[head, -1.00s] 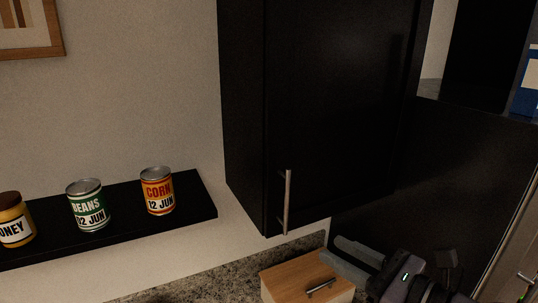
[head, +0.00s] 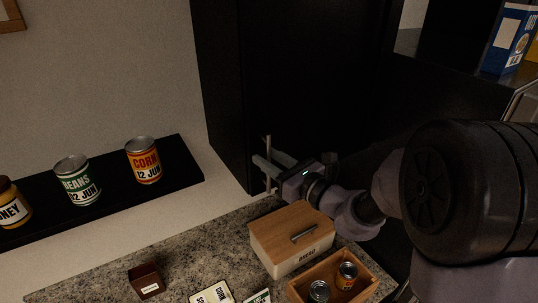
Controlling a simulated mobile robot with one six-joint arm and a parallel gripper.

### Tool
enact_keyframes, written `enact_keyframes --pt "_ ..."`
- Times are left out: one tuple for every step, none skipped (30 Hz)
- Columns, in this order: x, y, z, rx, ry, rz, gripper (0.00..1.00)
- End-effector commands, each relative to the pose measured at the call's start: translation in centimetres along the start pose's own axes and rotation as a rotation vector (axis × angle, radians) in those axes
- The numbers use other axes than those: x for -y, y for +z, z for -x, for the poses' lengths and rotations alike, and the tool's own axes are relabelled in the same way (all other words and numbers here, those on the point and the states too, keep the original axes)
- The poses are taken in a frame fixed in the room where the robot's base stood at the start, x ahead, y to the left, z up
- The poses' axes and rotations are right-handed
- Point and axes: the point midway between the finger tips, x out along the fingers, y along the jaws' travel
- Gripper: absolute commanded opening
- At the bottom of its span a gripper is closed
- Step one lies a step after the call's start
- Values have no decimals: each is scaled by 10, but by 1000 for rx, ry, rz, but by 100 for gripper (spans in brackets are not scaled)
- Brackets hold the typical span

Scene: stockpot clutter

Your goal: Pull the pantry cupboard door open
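The pantry cupboard (head: 222,90) is black and hangs on the wall in the upper middle of the head view. Its door (head: 310,75) looks closed, with no gap showing along its edge. A thin upright metal bar handle (head: 268,143) is at the door's lower left. My gripper (head: 269,161) is at this handle, reaching in from the right. Its two grey fingers are apart, and the bar appears to pass between their tips. I cannot tell whether either finger touches the bar. My arm hides part of the area right of the door.
A bread box (head: 281,228) with a wooden lid stands on the granite counter (head: 190,252) below the gripper. In front of it is a wooden crate (head: 364,287) with cans.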

Motion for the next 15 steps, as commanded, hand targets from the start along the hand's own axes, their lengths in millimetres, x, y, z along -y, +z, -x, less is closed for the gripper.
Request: enact_keyframes --pt "0 0 -1 0 0 0 32" --pt "0 0 -1 0 0 0 32" --pt "0 0 -1 0 0 0 32" --pt "0 0 -1 0 0 0 32" --pt "0 0 -1 0 0 0 32" --pt "0 0 -1 0 0 0 32" --pt "0 0 -1 0 0 0 30" --pt "0 0 0 0 0 0 24" --pt "0 0 0 0 0 0 16" --pt "0 0 0 0 0 0 10" --pt "0 0 0 0 0 0 4" --pt "0 0 0 0 0 0 0" --pt "0 0 0 0 0 0 0" --pt "0 0 0 0 0 0 0" --pt "0 0 0 0 0 0 0"
